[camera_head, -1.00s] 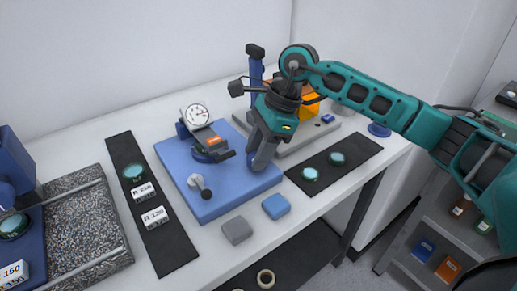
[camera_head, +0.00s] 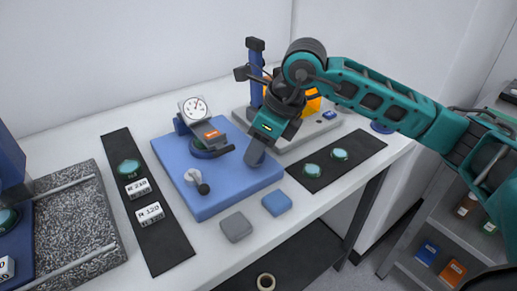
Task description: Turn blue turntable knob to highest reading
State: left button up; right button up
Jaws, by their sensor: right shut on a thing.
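The blue base plate (camera_head: 215,193) lies on the white bench and carries a round dial gauge (camera_head: 194,109) with a white face and dark needle, too small to read exactly. Below the gauge is a blue turntable (camera_head: 209,150) with a dark arm and an orange label over it. My right gripper (camera_head: 255,156) comes down over the plate's right part, shut on the blue turntable knob, which its fingers almost wholly hide. My left gripper is not in view.
Black mats with green discs lie left (camera_head: 150,212) and right (camera_head: 355,150) of the plate. Grey (camera_head: 236,227) and blue (camera_head: 277,203) blocks sit close in front. A grey stand with a blue post (camera_head: 255,60) is behind my right gripper. A granite slab (camera_head: 75,225) is at left.

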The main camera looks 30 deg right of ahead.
jog(key=shift+m+t+h+b, duration=0.3)
jog(key=shift+m+h+b, duration=0.3)
jog(key=shift+m, duration=1.1)
jog(key=o, duration=1)
jog(key=p+v, duration=0.1)
jog(key=v, duration=1.2)
jog(key=shift+s+a, duration=0.1)
jog(key=shift+a, duration=0.1)
